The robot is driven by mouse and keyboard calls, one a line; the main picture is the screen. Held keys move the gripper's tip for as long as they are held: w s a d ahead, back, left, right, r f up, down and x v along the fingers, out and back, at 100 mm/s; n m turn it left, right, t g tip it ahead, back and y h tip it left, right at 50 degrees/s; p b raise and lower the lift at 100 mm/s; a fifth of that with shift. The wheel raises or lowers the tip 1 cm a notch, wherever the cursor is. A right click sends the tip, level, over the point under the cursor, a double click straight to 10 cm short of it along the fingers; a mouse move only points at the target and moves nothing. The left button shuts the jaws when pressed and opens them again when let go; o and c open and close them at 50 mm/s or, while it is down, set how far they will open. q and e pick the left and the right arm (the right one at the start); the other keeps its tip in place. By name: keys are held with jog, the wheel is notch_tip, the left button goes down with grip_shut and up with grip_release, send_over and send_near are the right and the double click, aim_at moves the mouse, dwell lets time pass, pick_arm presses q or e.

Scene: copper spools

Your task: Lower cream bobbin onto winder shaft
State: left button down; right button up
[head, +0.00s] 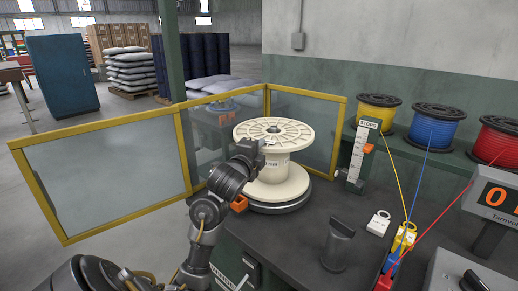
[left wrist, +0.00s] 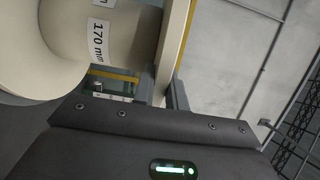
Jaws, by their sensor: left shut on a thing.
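The cream bobbin (head: 290,133) is upright, its spoked top flange facing up and a label on its core. Its lower flange is right above the round grey plate (head: 290,206) of the winder; I cannot tell whether they touch. A dark spot shows in the hub's centre; the rest of the shaft is hidden by the bobbin. My left gripper (head: 258,151) is shut on the bobbin's top flange at its left front edge. In the left wrist view the flange (left wrist: 176,40) is between the fingers (left wrist: 160,95), beside the core's "170 mm" label. My right gripper is not in view.
A yellow-framed clear guard (head: 110,172) stands left of and behind the winder. A height scale (head: 359,158) stands to the right. Yellow, blue and red wire spools (head: 435,127) sit on a back shelf. A dark post (head: 340,245) stands at the front.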

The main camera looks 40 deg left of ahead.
pick_arm(q)
jog(key=shift+s+d+f, duration=0.1)
jog(key=shift+f, duration=0.05)
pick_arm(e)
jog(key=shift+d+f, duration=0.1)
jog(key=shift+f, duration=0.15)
